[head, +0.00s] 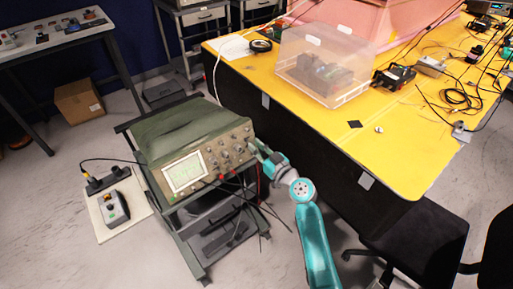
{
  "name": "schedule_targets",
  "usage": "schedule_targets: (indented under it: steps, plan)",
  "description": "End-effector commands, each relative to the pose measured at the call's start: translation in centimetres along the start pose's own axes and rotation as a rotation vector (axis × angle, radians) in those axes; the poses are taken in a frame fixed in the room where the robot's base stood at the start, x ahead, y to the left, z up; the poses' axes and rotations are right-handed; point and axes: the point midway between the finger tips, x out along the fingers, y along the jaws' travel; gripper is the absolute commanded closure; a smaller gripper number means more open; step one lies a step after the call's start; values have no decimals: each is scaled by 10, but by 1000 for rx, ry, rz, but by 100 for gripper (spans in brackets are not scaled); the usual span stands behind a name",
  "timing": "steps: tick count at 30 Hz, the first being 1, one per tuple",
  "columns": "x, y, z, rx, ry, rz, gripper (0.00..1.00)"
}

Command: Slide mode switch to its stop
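An oscilloscope (185,130) with an olive-green top sits on a dark cart. Its beige front panel (210,157) has a lit screen (185,173) on the left and several knobs on the right. The mode switch is too small to pick out on this panel. My gripper (257,146) is at the upper right end of the panel, very near it or touching it. My teal and grey arm reaches up to it from the lower right. The fingertips are small and partly merge with the panel, so their opening is unclear.
Dark leads (240,190) hang from the panel. The cart (203,240) stands left of a yellow table (395,130) bearing a clear box (325,70). Black chairs (415,240) are at lower right. A control box (113,207) lies on a board at left. Floor is open at lower left.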

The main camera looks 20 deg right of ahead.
Motion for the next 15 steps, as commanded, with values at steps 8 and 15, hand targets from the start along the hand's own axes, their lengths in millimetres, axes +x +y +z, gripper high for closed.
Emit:
schedule_targets:
  steps: [8,15]
  plan:
    - [-21,0,1,1,-1,0,82]
    - [-69,0,1,2,-2,3,82]
